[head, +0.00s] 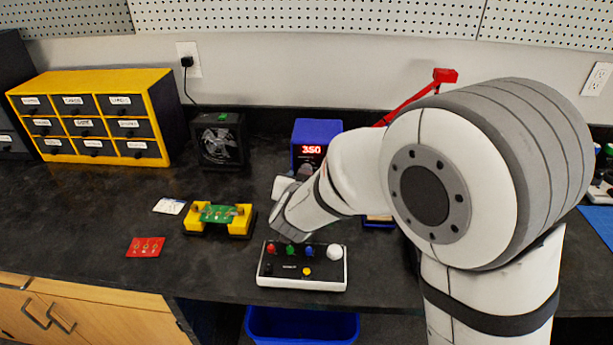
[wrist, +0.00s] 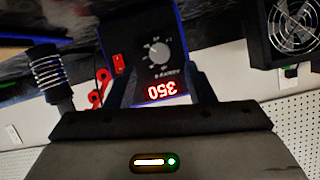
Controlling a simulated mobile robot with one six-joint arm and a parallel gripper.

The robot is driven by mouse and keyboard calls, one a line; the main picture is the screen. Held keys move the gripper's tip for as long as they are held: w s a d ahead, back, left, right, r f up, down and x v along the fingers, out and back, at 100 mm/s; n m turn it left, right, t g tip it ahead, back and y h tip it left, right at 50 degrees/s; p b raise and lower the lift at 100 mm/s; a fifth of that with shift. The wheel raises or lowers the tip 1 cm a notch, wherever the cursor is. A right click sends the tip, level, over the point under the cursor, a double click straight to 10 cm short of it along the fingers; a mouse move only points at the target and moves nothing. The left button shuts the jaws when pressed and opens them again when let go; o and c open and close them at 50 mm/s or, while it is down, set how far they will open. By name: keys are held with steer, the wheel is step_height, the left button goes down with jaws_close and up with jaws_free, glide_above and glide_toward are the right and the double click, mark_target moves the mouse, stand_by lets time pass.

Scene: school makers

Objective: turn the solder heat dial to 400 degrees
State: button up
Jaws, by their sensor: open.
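The blue solder station (head: 318,128) stands at the back of the bench in the head view, partly hidden by my arm. Its red display (head: 312,149) reads 350. In the wrist view the station's dark front panel (wrist: 128,38) appears upside down, with the grey round heat dial (wrist: 156,52) and the display (wrist: 165,91) showing 350. A red switch (wrist: 118,63) sits beside the dial. My gripper (wrist: 163,82) is open and empty, its two fingers either side of the display in the picture. It faces the dial and appears apart from it.
A black fan (head: 219,140) stands left of the station. A green board in a yellow holder (head: 240,219) and a control box with buttons (head: 320,277) lie in front. A soldering iron holder (wrist: 50,75) shows beside the station. The bench front left is mostly clear.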

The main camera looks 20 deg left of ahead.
mark_target(317, 154)
steer(key=x, duration=0.5)
steer(key=shift+w+a+f, duration=0.1)
steer(key=shift+w, duration=0.25)
steer(key=shift+c, duration=0.6)
